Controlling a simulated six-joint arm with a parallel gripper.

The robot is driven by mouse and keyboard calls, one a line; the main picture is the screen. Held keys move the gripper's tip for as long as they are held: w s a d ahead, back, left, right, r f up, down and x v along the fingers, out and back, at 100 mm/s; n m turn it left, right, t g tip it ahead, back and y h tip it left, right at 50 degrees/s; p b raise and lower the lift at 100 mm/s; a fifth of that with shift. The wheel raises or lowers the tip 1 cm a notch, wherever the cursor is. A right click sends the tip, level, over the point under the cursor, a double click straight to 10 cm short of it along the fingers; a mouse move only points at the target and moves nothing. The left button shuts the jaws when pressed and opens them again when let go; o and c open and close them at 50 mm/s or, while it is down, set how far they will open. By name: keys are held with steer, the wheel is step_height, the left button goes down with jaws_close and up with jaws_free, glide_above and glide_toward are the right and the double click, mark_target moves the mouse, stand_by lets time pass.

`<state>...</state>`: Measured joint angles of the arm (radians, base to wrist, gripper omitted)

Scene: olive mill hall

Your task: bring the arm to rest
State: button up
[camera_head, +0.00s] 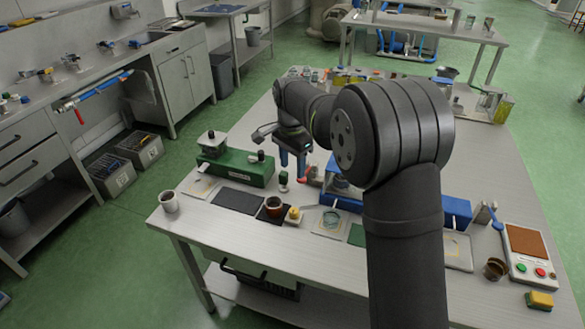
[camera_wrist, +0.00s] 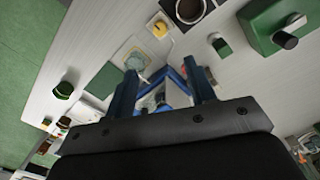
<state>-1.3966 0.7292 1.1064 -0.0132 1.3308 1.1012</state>
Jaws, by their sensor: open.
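My gripper (camera_head: 292,160) hangs over the worktable (camera_head: 185,222), just right of the green device (camera_head: 236,172), with its blue fingers pointing down. In the wrist view my gripper (camera_wrist: 163,78) shows two blue fingers spread apart. I see nothing held between them; blue parts on the table show in the gap behind. My dark arm covers the middle right of the table in the head view. Whether the fingertips touch anything is hard to tell.
A brown cup (camera_head: 274,207), a yellow-topped piece (camera_head: 294,214) and a glass dish (camera_head: 331,219) line the front. A button panel (camera_head: 528,258) and yellow sponge (camera_head: 540,300) are at right. Several small items crowd the back.

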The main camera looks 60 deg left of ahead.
mark_target(294, 210)
steer(key=f, duration=1.7)
steer(key=shift+d+f, duration=0.25)
steer(key=shift+f, duration=0.05)
steer(key=shift+f, duration=0.1)
steer(key=n, duration=0.3)
steer(key=shift+n, duration=0.3)
steer(key=n, duration=0.4)
steer(key=shift+n, duration=0.4)
steer(key=n, duration=0.4)
steer(key=shift+d+n, duration=0.1)
steer(key=shift+n, duration=0.3)
steer(key=shift+w+n, duration=0.1)
steer(key=shift+n, duration=1.8)
